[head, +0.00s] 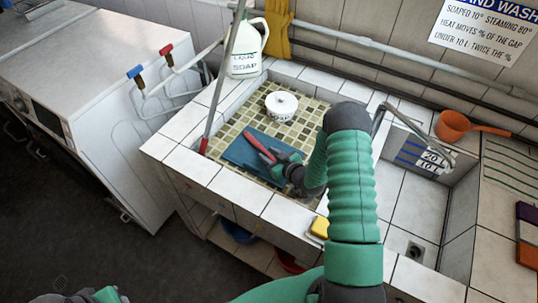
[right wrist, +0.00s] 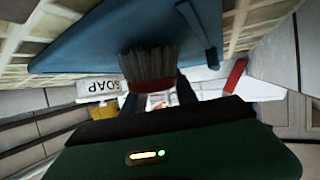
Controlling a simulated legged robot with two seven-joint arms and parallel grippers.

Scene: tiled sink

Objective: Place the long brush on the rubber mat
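The long brush (head: 262,148) has a red handle and sits at my right gripper (head: 290,168), over the blue rubber mat (head: 238,155). In the right wrist view, its grey bristles (right wrist: 150,64) and red base show between the dark fingers, with the bristles toward the mat (right wrist: 90,38). My right gripper appears shut on the brush. Whether the brush touches the mat is unclear. The mat lies on the tiled floor of the left basin. My left gripper is only partly in view at the bottom left edge; its fingers cannot be made out.
A white lidded pot (head: 281,104) stands behind the mat. A soap jug (head: 247,48) is at the back rim. A grey pole with a red end (head: 203,146) leans at the basin's left.

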